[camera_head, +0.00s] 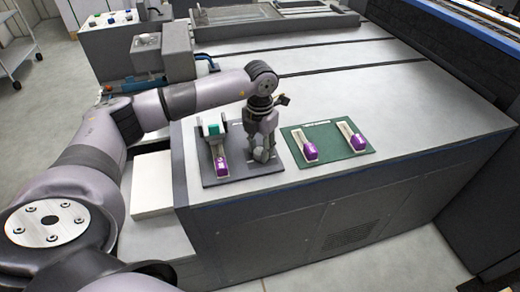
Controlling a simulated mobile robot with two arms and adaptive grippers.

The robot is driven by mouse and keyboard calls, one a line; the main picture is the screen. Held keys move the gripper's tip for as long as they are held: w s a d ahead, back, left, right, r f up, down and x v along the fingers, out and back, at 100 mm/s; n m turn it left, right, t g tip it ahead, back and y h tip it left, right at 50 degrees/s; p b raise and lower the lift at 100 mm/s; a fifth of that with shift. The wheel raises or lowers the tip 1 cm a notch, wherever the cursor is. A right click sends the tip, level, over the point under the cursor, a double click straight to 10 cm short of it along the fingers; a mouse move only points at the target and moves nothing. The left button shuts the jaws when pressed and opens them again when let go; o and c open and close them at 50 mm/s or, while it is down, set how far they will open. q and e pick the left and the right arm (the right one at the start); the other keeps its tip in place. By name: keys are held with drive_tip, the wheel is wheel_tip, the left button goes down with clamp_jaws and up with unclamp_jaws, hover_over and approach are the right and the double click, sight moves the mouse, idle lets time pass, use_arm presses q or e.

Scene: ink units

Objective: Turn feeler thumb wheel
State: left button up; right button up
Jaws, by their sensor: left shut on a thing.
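My left gripper (263,154) points down over the right part of a dark grey mat (244,180). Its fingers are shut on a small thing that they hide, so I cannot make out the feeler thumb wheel. To its left on the same mat stands a pale unit with a purple end (222,168) and a green block (214,128) at its back. The gripper is apart from this unit. My right gripper is not in view.
A green mat (327,158) to the right holds two pale units with purple ends, a left one (310,151) and a right one (357,142). The grey machine top (420,105) around the mats is mostly clear. A control box (112,38) stands at the back left.

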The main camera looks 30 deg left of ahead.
sight(260, 151)
use_arm(q)
drive_tip(key=shift+m, duration=0.8)
drive_tip(key=o, duration=1.1)
drive_tip(key=shift+o, duration=0.2)
wheel_tip(260, 151, up, 12)
